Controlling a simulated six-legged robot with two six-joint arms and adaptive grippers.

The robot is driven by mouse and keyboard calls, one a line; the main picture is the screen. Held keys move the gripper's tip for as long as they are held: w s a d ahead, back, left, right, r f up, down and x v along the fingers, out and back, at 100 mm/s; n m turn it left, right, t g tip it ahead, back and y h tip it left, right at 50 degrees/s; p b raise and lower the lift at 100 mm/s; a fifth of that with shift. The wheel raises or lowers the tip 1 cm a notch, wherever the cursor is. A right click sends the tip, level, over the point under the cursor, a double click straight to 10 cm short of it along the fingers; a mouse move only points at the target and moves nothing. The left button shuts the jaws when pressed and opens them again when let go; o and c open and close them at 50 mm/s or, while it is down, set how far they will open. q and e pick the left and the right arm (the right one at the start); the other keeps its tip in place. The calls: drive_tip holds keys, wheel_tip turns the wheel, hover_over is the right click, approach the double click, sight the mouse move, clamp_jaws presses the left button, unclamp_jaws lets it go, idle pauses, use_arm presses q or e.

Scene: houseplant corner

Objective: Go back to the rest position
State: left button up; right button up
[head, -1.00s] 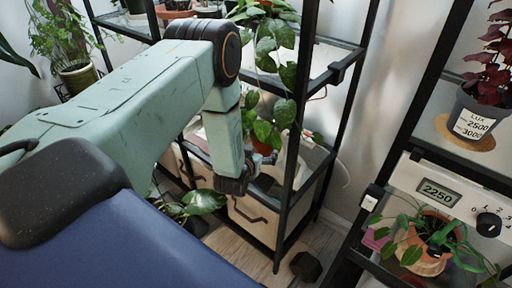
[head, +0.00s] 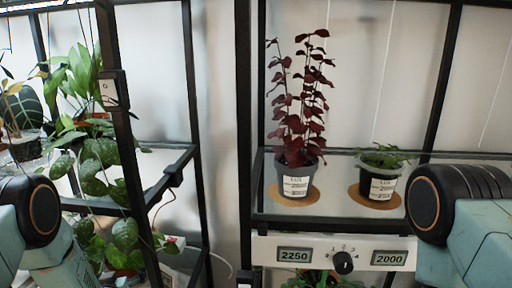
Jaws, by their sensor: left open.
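My left arm (head: 65,262) is at the lower left corner of the head view, with its dark round joint at the left edge. Its forearm points down toward the bottom edge. My left gripper is open; its fingertips are hard to make out at the frame's edge, and I see nothing held. My right arm (head: 480,235) comes in at the lower right with a dark ribbed joint beside the rack. My right gripper is outside the frame.
A black rack holds a red-leaved plant (head: 296,175) and a small green plant (head: 382,185) on cork mats. Below is a white panel (head: 335,240) with displays 2250 and 2000 and a black knob (head: 343,263). Leafy plants (head: 95,160) fill the left rack.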

use_arm(q)
drive_tip(key=b+x, duration=0.3)
drive_tip(key=x, duration=0.4)
drive_tip(key=shift+w+f, duration=0.15)
drive_tip(key=shift+f, duration=0.25)
drive_tip(key=shift+r, duration=0.3)
drive_tip(key=shift+d+f, duration=0.1)
